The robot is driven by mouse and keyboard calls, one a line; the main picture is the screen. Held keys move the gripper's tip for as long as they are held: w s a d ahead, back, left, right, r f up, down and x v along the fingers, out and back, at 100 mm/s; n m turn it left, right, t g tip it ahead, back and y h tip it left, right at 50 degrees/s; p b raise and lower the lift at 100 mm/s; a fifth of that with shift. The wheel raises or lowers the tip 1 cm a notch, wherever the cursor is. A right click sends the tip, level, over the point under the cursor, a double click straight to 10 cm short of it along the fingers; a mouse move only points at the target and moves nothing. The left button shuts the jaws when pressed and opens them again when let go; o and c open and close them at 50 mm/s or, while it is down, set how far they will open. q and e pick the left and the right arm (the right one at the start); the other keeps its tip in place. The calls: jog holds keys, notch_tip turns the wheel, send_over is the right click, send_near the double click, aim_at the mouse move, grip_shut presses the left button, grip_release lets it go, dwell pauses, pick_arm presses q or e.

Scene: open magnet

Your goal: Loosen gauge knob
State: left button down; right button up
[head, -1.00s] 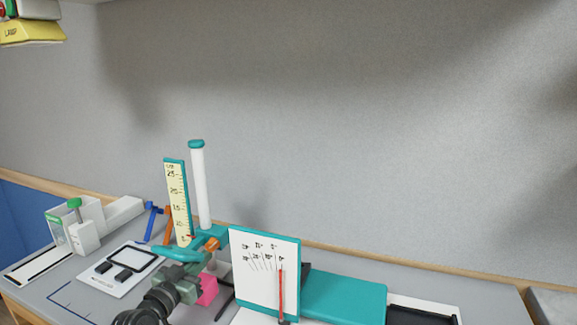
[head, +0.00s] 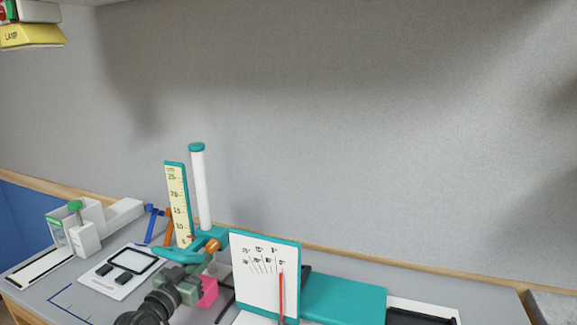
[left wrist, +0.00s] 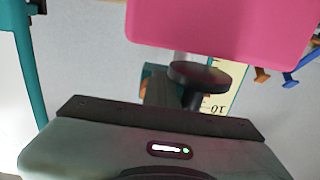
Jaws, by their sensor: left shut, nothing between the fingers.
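The height gauge stands on the bench in the head view, with a yellow scale (head: 177,205), a white column (head: 201,188) and a teal base (head: 180,254). An orange knob (head: 213,246) sits on its right side. My left gripper (head: 190,283) is low in front of the gauge, shut and empty, below and left of the orange knob. The left wrist view shows a dark round knob (left wrist: 194,75) with the scale (left wrist: 228,90) behind it; I cannot tell which part it belongs to. My right gripper is not in view.
A pink block (head: 208,292) is right beside my left gripper and fills the top of the left wrist view (left wrist: 220,25). A white dial board (head: 262,262) with a red pointer stands right. A framed pad (head: 122,262) lies left; blue and orange pieces stand behind.

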pick_arm(q)
jog(key=shift+d+r, duration=0.1)
jog(key=shift+r, duration=0.25)
jog(key=shift+s+d+f, duration=0.1)
jog(key=shift+d, duration=0.15)
dwell(0.4)
jog(key=shift+d, duration=0.1)
jog(key=shift+f+b, duration=0.35)
jog(key=shift+f, duration=0.1)
jog(key=shift+s+p, duration=0.3)
jog(key=shift+s, duration=0.05)
jog(key=p+v, duration=0.2)
jog(key=v, duration=0.2)
jog(key=shift+a, duration=0.2)
jog(key=shift+s+a, duration=0.2)
jog(key=shift+s, duration=0.45)
